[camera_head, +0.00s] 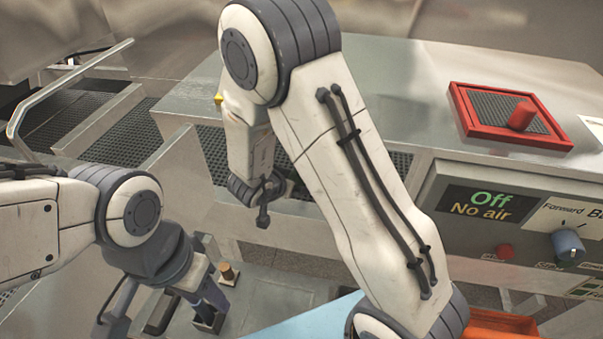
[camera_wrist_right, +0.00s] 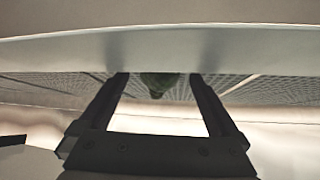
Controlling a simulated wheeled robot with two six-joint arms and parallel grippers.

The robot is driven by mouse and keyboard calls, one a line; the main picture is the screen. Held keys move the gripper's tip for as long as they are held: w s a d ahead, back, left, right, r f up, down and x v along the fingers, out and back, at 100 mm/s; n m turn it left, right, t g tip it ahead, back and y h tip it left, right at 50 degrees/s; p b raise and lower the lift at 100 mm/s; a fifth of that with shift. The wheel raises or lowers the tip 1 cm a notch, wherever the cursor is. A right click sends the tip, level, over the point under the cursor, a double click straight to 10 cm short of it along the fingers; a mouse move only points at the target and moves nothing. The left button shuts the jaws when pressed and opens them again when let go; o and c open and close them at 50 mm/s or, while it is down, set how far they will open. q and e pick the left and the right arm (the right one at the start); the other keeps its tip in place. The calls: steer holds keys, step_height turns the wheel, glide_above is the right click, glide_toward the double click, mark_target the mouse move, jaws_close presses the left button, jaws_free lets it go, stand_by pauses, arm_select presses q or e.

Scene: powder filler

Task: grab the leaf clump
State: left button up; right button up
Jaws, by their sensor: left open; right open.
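A dark green lump (camera_wrist_right: 158,82), probably the leaf clump, shows in the right wrist view between the two fingers of my right gripper (camera_wrist_right: 160,88). A pale metal edge cuts off its upper part. The right gripper is open, and its fingers stand apart on either side of the lump without visible contact. In the head view I cannot make out the clump or the right fingertips; my right arm reaches over the metal machine there. My left gripper (camera_head: 168,308) is open and low at the lower left of the head view, away from the right arm.
The metal machine top (camera_head: 390,80) carries a red-framed panel (camera_head: 510,115). A control panel (camera_head: 480,208) reads "Off" and "No air", with a blue-grey knob (camera_head: 567,246). Dark mesh (camera_head: 213,152) lies among metal walls. A metal rail (camera_head: 70,85) stands at upper left.

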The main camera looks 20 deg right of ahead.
steer(key=shift+w+d+f, duration=0.15)
steer(key=shift+f, duration=0.05)
steer(key=c, duration=1.5)
steer(key=shift+r, duration=0.15)
